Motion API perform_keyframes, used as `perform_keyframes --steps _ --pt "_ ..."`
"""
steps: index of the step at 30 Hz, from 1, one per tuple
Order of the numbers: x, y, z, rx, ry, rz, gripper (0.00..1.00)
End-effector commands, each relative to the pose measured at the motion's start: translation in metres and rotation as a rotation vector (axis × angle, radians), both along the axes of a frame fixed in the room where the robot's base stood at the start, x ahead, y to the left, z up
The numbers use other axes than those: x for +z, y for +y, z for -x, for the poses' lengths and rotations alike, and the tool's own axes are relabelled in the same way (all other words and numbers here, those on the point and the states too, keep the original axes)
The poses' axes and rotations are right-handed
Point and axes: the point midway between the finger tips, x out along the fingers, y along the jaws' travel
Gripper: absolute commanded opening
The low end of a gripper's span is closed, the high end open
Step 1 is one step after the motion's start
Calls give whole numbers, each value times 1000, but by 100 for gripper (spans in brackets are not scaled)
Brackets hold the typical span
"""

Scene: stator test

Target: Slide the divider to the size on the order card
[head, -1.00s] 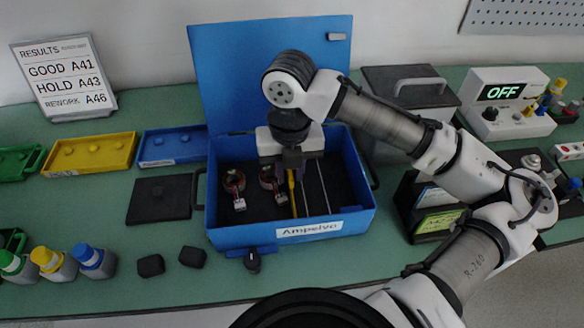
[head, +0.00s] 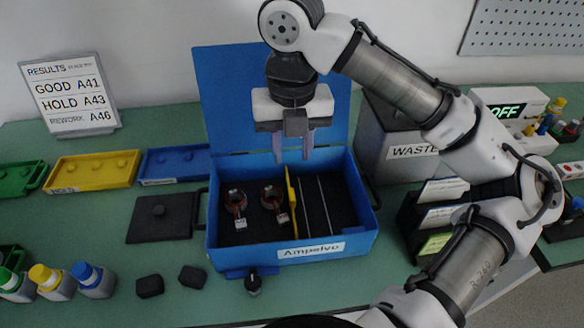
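The yellow divider (head: 292,203) stands upright across the blue box (head: 336,243) labelled Ampelvo, just right of two stators. One stator (head: 236,203) is at the left and the other (head: 271,196) is close beside the divider. Two thin pale lines cross the dark floor to the divider's right. My gripper (head: 292,155) is above the box, pointing down, with its two fingers apart and nothing between them. It is clear of the divider. Cards (head: 439,216) stand in a black holder to the right; their writing is too small to read, and I cannot tell which is the order card.
The box's open lid (head: 222,95) stands behind my gripper. A black plate (head: 160,217) and two dark blocks (head: 150,286) lie left. Green, yellow (head: 92,173) and blue trays line the back. A waste bin (head: 385,150) stands right. A dark knob (head: 253,283) is at the box's front.

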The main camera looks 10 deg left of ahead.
Motion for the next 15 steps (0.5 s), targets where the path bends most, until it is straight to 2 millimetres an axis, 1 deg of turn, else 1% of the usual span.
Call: perform_keyframes --steps 1,3,6,15 --pt "8 0 0 -1 -2 2 33" --pt "15 0 -1 -1 -2 2 33" --pt "20 0 0 0 0 0 33" --pt "22 0 0 0 0 -1 33"
